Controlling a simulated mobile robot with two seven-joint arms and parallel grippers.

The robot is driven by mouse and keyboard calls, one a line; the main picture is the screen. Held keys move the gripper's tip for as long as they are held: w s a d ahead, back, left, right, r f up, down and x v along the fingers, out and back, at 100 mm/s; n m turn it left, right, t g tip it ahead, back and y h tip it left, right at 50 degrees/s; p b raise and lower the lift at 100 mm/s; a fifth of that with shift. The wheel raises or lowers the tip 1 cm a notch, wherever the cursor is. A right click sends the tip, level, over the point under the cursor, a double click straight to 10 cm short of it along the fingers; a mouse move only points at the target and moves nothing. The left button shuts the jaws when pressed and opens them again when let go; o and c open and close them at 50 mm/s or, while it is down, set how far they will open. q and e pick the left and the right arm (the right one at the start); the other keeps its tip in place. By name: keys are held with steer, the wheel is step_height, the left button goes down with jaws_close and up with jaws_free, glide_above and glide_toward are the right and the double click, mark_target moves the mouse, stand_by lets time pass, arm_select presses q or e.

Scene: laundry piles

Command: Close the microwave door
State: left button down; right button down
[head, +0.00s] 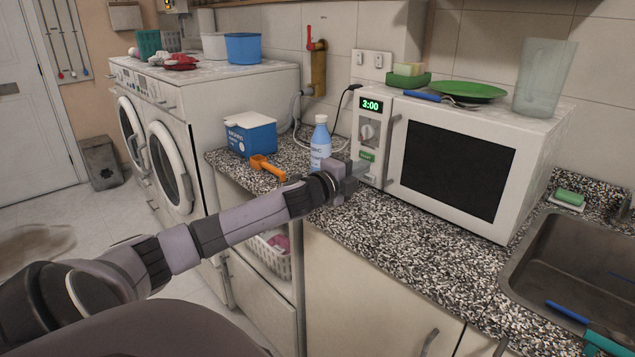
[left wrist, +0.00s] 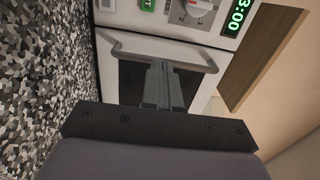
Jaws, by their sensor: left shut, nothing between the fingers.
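The white microwave (head: 550,150) stands on the speckled counter, its green display reading 3:00. Its dark-windowed door (head: 455,170) looks flush with the front, or nearly so; a small gap cannot be ruled out. The grey door handle (head: 391,150) is at the door's left edge, beside the control panel; it also shows in the left wrist view (left wrist: 190,64). My left gripper (head: 360,166) is shut and empty in front of the panel's lower part. In the left wrist view its fingers (left wrist: 164,70) overlap the handle and door; contact cannot be told. My right gripper is not in view.
A white-capped bottle (head: 320,145) stands just behind my left gripper. A blue box (head: 250,135) and an orange scoop (head: 268,167) are farther left. A green plate (head: 467,90) and a clear pitcher (head: 543,78) stand on the microwave. A sink (head: 575,260) is at right.

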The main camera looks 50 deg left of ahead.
arm_select(q)
steer(key=s+a+b, duration=0.1)
steer(key=s, duration=0.8)
steer(key=shift+a+f, duration=0.15)
steer(key=shift+a, duration=0.05)
steer(key=shift+s, duration=0.1)
steer(key=s+d+f+n+g, duration=0.25)
steer(key=s+d+f, duration=0.2)
steer(key=f, duration=0.55)
steer(key=s+d+f+n+g, duration=0.1)
steer(key=s+d+f+n, duration=0.3)
steer(key=f, duration=0.6)
steer(key=s+d+f+n+g+h+p, duration=0.1)
steer(key=s+d+f+n, duration=0.3)
steer(key=d, duration=0.7)
steer(key=s+d+f+n+g+h+p, duration=0.1)
steer(key=s+d+f+n+g+h, duration=0.1)
steer(key=s+d+f, duration=0.4)
steer(key=s+d+n+g, duration=0.1)
steer(key=s+d+n, duration=0.1)
steer(key=d, duration=0.2)
steer(key=shift+s+d+f, duration=0.15)
steer(key=shift+d+f, duration=0.15)
steer(key=shift+d, duration=0.05)
